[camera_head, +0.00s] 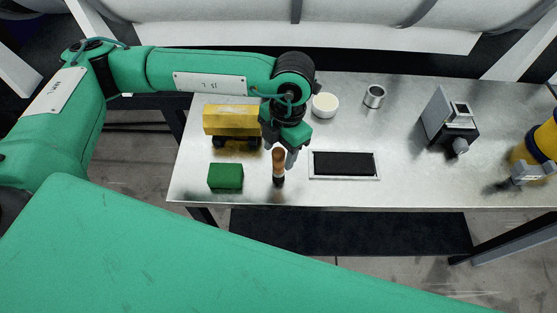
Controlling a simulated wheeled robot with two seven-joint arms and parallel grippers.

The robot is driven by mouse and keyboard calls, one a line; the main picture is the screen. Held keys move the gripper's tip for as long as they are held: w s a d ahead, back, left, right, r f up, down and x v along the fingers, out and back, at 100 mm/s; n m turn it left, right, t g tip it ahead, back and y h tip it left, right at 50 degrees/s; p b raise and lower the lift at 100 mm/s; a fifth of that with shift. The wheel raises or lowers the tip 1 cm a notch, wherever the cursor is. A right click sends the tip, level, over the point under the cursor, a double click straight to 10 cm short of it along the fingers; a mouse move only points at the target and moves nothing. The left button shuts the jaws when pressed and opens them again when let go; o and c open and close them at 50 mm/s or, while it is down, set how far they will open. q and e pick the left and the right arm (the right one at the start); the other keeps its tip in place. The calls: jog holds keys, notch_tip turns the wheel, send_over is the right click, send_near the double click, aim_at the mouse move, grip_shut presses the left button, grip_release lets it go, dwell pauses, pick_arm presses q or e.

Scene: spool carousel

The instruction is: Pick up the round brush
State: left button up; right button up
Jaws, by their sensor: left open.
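The round brush (279,169) stands upright on the metal table, with a brown wooden upper part and a dark lower part. My left gripper (284,155) points down from above at the top of the brush. Its jaws are open, with a grey finger beside the brush's right side. Whether the fingers touch the brush cannot be told, as the gripper partly covers that spot. My right gripper is not in view.
On the metal table (410,185) are a yellow toy truck (228,121), green block (226,177), framed black pad (343,164), white bowl (325,105), metal cup (374,96) and grey device (440,115).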

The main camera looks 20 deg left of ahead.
pick_arm(q)
jog(key=shift+s+a+f, duration=0.1)
jog(key=shift+a+f, duration=0.05)
jog(key=shift+f, duration=0.75)
jog(key=shift+c, duration=0.4)
jog(key=c, duration=1.1)
jog(key=shift+r, duration=0.1)
